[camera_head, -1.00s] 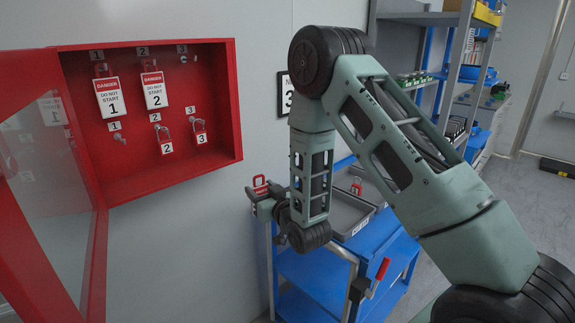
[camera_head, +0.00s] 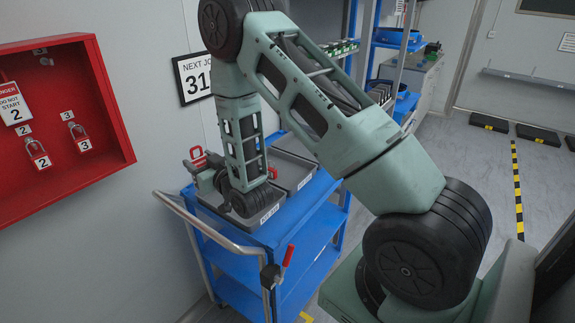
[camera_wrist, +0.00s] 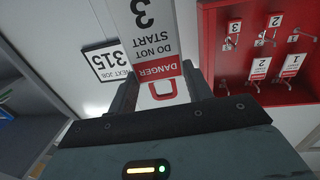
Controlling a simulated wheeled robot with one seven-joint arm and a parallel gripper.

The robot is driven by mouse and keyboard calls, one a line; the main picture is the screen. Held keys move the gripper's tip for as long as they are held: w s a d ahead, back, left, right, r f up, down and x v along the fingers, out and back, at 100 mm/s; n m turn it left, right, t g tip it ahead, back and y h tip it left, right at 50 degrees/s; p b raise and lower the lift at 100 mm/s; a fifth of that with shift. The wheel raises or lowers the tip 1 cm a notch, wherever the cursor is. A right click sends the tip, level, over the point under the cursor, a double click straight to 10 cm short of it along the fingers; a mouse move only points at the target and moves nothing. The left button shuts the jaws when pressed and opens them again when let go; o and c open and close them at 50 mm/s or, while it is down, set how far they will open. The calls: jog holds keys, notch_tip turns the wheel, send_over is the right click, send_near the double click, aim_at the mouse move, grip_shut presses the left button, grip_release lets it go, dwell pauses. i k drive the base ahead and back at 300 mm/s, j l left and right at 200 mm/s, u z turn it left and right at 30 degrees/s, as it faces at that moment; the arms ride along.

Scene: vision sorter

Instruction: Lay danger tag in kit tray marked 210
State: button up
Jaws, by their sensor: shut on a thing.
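My gripper (camera_head: 200,172) is shut on the danger tag (camera_wrist: 155,45), held above the cart. In the wrist view the white tag reads upside down "DANGER DO NOT START 3", with a red loop (camera_wrist: 165,90) at its lower end between the fingers. In the head view mostly a red part shows by the jaws. Two grey kit trays sit on the blue cart: a nearer one (camera_head: 240,226), partly hidden by my arm, and a farther one (camera_head: 302,163). Their front labels (camera_head: 270,213) are too small to read surely. A red item (camera_head: 272,173) shows near the farther tray.
A red wall cabinet (camera_head: 110,120) with tags and padlocks stands open at left. A wall sign (camera_head: 196,78) reads "NEXT JOB 315" in the wrist view. The cart's push handle (camera_head: 210,232) faces me.

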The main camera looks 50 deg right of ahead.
aim_at(283, 169)
jog(key=l+u, duration=0.1)
jog(key=l, duration=0.75)
jog(key=k+l+u, duration=0.1)
jog(key=l, duration=0.75)
jog(key=l+u, duration=0.1)
jog(key=l, duration=0.7)
jog(key=i+l+u, duration=0.1)
jog(key=l, duration=0.45)
jog(key=i+l, duration=0.1)
jog(key=l, duration=0.5)
jog(key=i+l+u, duration=0.15)
jog(key=l, duration=0.45)
jog(key=i+l, duration=0.25)
jog(key=l, duration=0.15)
jog(key=u, duration=0.05)
